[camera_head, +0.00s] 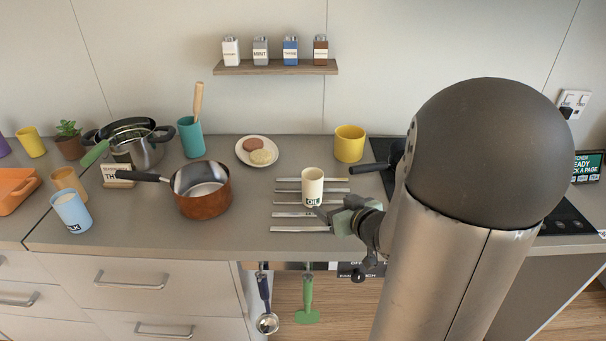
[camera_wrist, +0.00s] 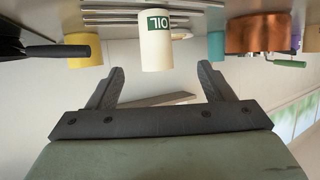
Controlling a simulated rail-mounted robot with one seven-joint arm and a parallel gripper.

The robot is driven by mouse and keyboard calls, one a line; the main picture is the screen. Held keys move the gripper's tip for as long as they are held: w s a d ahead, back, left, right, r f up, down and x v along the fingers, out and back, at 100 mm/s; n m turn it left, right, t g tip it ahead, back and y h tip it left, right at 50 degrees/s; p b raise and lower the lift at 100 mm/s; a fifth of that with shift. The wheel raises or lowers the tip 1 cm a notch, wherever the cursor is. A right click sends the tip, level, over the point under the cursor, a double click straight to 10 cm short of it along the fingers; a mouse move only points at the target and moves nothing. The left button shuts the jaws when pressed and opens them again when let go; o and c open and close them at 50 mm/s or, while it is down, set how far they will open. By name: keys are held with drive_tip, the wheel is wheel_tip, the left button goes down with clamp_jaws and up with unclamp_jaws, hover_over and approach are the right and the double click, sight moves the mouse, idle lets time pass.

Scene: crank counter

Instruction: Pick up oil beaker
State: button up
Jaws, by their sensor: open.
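The oil beaker (camera_head: 313,184) is a cream cup with a green OIL label. It stands upright on the counter among flat metal bars. My gripper (camera_head: 331,214) is just to its lower right in the head view, close to the label. In the wrist view, which is upside down, the beaker (camera_wrist: 156,45) shows between and beyond the two dark fingertips of my gripper (camera_wrist: 160,67). The fingers are spread with nothing held. I cannot tell whether a finger touches the beaker.
A yellow cup (camera_head: 349,146) stands behind the beaker, and a plate (camera_head: 245,146) with two round pieces is at the back left. Metal bars (camera_head: 305,228) lie around the beaker. Bare counter (camera_head: 245,225) shows between pot and bars.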

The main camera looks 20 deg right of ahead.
sight(317, 191)
drive_tip(key=x, duration=0.9)
drive_tip(key=shift+d+p+x, duration=0.25)
drive_tip(key=shift+p+x, duration=0.2)
drive_tip(key=shift+x, duration=1)
drive_tip(key=shift+d+p+x, duration=0.2)
drive_tip(key=shift+p+x, duration=0.2)
drive_tip(key=shift+x, duration=1.1)
drive_tip(key=shift+r, duration=0.1)
drive_tip(key=c, duration=1.2)
drive_tip(key=shift+o, duration=0.2)
drive_tip(key=shift+r, duration=0.25)
